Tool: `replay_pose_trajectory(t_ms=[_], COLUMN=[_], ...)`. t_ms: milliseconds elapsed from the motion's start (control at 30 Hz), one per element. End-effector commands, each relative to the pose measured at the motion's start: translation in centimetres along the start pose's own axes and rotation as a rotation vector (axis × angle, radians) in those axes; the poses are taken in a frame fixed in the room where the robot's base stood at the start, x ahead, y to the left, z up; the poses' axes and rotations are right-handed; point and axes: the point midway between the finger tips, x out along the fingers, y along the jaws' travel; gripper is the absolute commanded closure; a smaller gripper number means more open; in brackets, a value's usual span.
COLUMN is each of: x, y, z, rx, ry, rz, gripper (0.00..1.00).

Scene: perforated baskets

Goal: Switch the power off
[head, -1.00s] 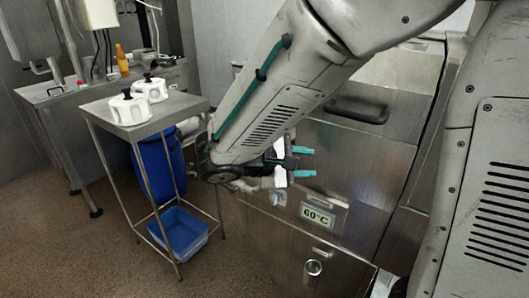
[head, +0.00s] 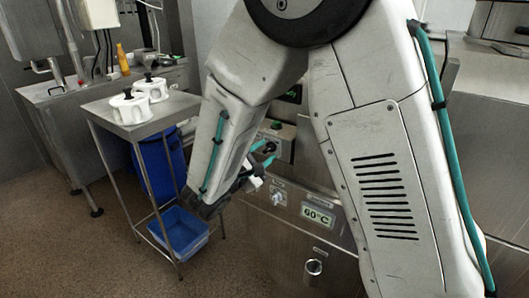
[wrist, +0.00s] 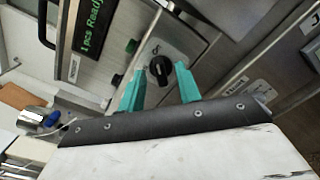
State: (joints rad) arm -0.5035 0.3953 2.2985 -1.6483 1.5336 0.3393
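A black rotary knob (wrist: 160,68) sits on a metal control panel (wrist: 190,48) in the wrist view, with small markings by it that I cannot read. My gripper (wrist: 160,88) is open, its two teal fingers apart, and the knob shows between and beyond the fingertips. I see no contact with it. In the head view my gripper (head: 268,155) is in front of the machine's panel, close to the dark knob, which it partly covers. A green button (wrist: 132,45) and a black button (wrist: 117,79) are left of the knob.
A dark display (wrist: 92,35) with green text is left of the knob. Below the panel are a light knob (head: 277,198) and a 60°C display (head: 318,216).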

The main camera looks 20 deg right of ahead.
Motion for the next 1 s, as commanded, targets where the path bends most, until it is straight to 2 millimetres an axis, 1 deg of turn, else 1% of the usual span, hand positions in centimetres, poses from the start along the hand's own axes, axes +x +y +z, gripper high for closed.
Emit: replay_pose_trajectory(t_ms=[100, 367, 400, 467, 500, 767, 1000], x=[0.7, 0.79, 0.79, 0.79, 0.79, 0.78, 0.79], y=[-0.01, 0.0, 0.0, 0.0, 0.0, 0.01, 0.06], z=[0.02, 0.02, 0.02, 0.02, 0.02, 0.03, 0.04], rx=[0.0, 0.0, 0.0, 0.0, 0.0, -0.014, -0.112], ry=[-0.001, 0.0, 0.0, 0.0, 0.0, 0.0, -0.001], rz=[0.0, 0.0, 0.0, 0.0, 0.0, 0.0, 0.0], gripper=[0.66, 0.66, 0.78, 0.94, 0.99, 0.99, 0.99])
